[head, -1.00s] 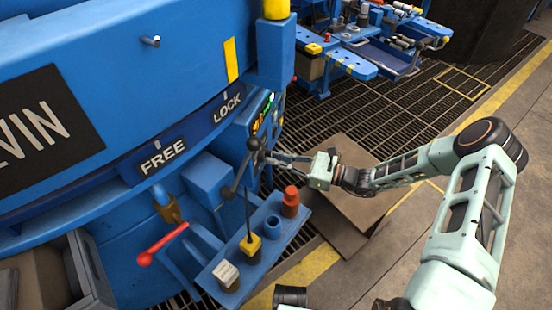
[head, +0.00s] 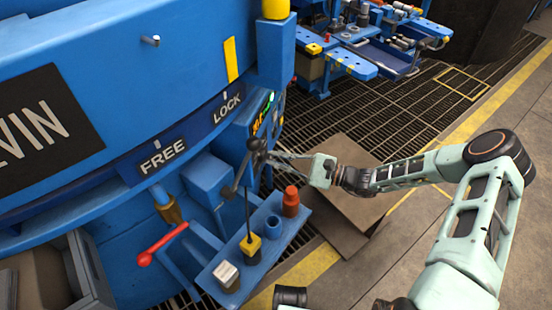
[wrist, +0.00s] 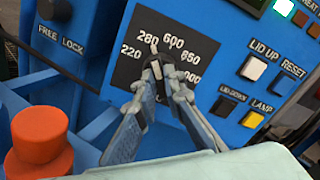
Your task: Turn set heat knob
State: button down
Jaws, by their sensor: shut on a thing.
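The set heat knob (wrist: 157,70) is a small dark knob with a pale pointer tip. It sits on a black dial plate (wrist: 126,68) marked 220, 280, 600, 850 and a partly hidden last figure. My gripper (wrist: 160,62) has its two fingers closed around the knob in the wrist view and covers much of it. The pointer appears to aim between 280 and 600. In the head view my gripper (head: 270,156) reaches in from the right to the panel's lower part, where the knob is too small and covered to make out.
Lid up, reset, lid down and lamp buttons (wrist: 253,68) lie close right of the dial. A red-orange knob (wrist: 38,135) stands at lower left; the head view shows a shelf (head: 240,243) with several controls below my gripper. A dark ball-topped lever (head: 240,172) is just left of it.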

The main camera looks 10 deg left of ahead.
dwell(0.4)
jog(key=c, duration=2)
grip_release()
jog(key=d, duration=0.4)
jog(key=s+d, duration=0.1)
jog(key=d, duration=0.7)
jog(key=shift+s, duration=0.4)
